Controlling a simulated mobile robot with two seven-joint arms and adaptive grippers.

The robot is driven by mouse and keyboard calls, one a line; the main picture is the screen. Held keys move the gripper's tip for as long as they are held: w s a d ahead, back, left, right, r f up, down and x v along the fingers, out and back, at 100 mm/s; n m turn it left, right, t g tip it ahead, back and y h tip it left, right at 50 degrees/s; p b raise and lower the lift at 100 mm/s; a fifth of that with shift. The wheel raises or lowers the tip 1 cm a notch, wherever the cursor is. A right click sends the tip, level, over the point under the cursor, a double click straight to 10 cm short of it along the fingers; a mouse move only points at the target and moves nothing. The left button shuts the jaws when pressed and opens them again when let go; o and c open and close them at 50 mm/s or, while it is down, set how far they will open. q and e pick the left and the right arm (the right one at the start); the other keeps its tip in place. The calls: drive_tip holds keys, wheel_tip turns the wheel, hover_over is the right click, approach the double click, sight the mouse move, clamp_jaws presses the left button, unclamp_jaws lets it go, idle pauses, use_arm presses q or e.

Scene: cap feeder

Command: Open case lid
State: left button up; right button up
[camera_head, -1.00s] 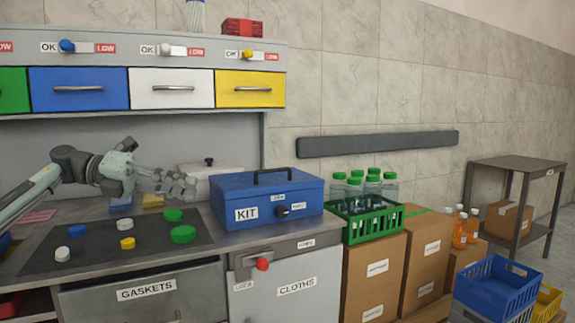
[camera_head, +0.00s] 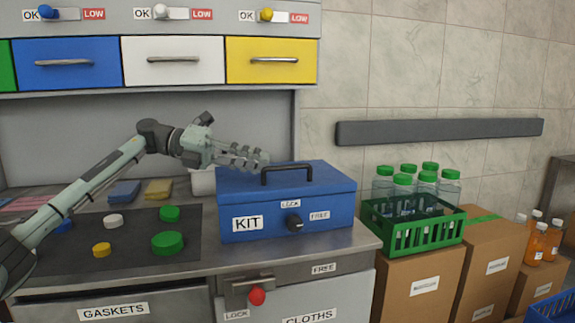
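The blue case (camera_head: 285,205) marked KIT stands on the counter with its lid (camera_head: 300,178) shut and a dark handle (camera_head: 287,172) on top. On its front is a black latch knob (camera_head: 294,222) between a LOCK label above and a FREE label at its right; which label it points to is hard to tell. My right gripper is not in view.
A dark mat (camera_head: 135,240) with green, white, yellow and blue caps lies left of the case. A green crate (camera_head: 412,222) of bottles stands on boxes at the right. Drawers (camera_head: 172,60) hang above. A red knob (camera_head: 257,296) is on the counter front.

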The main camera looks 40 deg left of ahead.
sight(283, 168)
use_arm(q)
drive_tip(key=x, duration=0.4)
drive_tip(key=shift+d+p, duration=0.2)
drive_tip(key=shift+p, duration=0.2)
drive_tip(key=shift+x, duration=0.85)
drive_tip(key=shift+a, duration=0.1)
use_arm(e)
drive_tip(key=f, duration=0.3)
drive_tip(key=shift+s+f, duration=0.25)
use_arm(q)
drive_tip(key=shift+c, duration=0.6)
clamp_jaws()
